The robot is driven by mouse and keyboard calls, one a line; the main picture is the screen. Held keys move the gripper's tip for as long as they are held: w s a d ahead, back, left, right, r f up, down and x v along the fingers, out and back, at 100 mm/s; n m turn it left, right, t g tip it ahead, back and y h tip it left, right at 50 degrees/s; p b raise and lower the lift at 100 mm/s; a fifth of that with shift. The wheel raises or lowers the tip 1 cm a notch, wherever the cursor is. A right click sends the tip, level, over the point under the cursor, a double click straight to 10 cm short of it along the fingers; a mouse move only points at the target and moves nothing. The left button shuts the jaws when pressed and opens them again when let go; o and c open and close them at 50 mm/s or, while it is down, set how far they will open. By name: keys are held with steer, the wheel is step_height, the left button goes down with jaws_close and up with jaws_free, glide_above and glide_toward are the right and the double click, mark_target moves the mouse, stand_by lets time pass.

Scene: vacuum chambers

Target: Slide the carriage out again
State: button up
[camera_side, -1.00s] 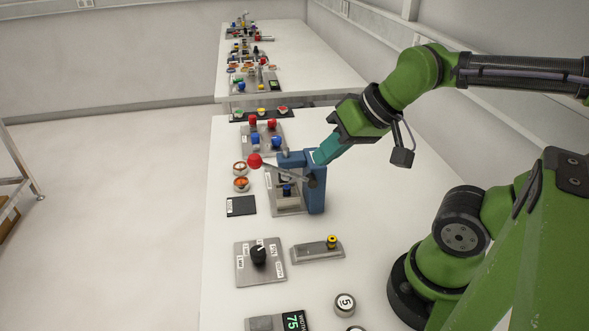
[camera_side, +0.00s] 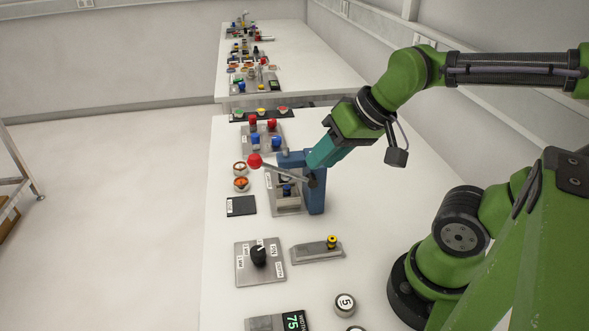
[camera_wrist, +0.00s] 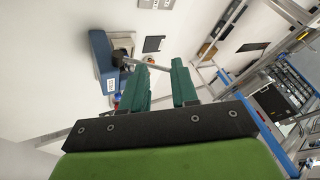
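A blue-framed press (camera_side: 315,199) stands on a grey base plate, with a lever ending in a red ball (camera_side: 254,160). The blue frame (camera_wrist: 102,58) and grey lever bar (camera_wrist: 147,65) lie beyond the fingertips.
A grey rail with a yellow-topped knob (camera_side: 331,242) and a plate with a black dial (camera_side: 259,256) lie nearer the camera. A panel with red and blue buttons (camera_side: 263,137) is behind the press. Two round cups stand left. The table right of the press is clear.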

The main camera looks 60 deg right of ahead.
steer(key=o, duration=0.4)
steer(key=w+d+g, duration=0.1)
steer(key=w, duration=0.2)
steer(key=w+d+g, duration=0.1)
steer(key=w+d, duration=0.1)
steer(key=w, duration=0.1)
steer(key=w+d+f+m+g+h, duration=0.1)
steer(key=w+d, duration=0.1)
steer(key=w, duration=0.1)
steer(key=shift+w+d+f, duration=0.1)
steer(key=shift+w+d, duration=0.05)
steer(key=shift+w, duration=0.2)
steer(key=shift+w+d+f+g+h, duration=0.5)
steer(key=shift+w+d+f+g, duration=1.1)
steer(key=shift+w+d, duration=3.2)
steer(key=shift+m+g, duration=0.3)
steer(key=f, duration=1)
steer(key=w+a+f, duration=0.1)
steer(key=f, duration=0.4)
steer(key=shift+f, duration=0.3)
jaws_close()
